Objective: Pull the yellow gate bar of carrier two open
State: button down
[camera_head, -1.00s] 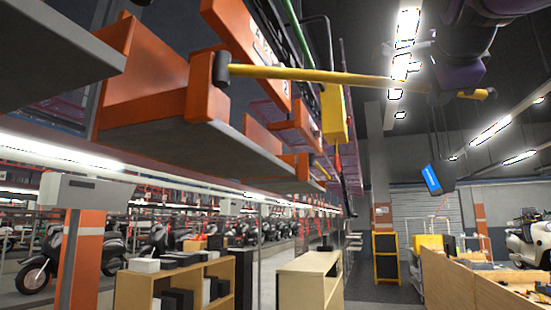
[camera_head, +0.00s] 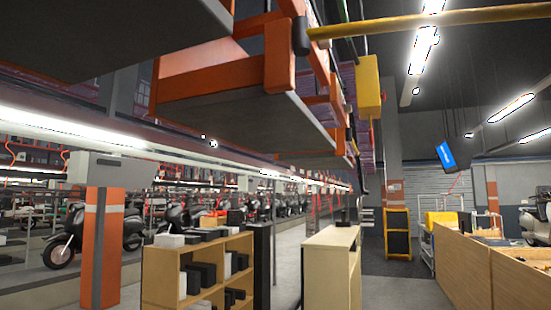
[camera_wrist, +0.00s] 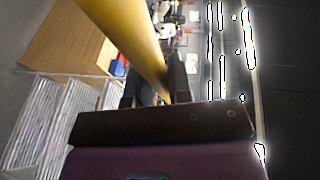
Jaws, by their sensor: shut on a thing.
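The yellow gate bar (camera_head: 430,20) crosses the top right of the head view, from a black-capped pivot on an orange carrier post (camera_head: 280,55) out past the right edge. The carrier's dark deck (camera_head: 235,118) hangs overhead behind it. In the wrist view the bar (camera_wrist: 125,40) runs large from the top left down to between the dark fingers. My gripper (camera_wrist: 156,90) is shut on the bar. My gripper is outside the head view, and its grip is partly hidden by its own dark and purple body in the wrist view. I cannot read a carrier number.
A yellow box (camera_head: 367,88) hangs on the frame right of the carrier. Another carrier deck (camera_head: 60,35) is at upper left. Below stand an orange-and-grey post (camera_head: 102,245), a wooden shelf (camera_head: 240,250) and a cabinet (camera_head: 333,265). A wooden bench (camera_head: 500,265) is at right.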

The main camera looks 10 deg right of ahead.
jog(key=shift+a, duration=0.15)
jog(key=c, duration=1.1)
grip_release()
jog(key=shift+a, duration=0.1)
jog(key=v, duration=1)
jog(key=shift+s+r, duration=0.15)
jog(key=shift+s, duration=0.1)
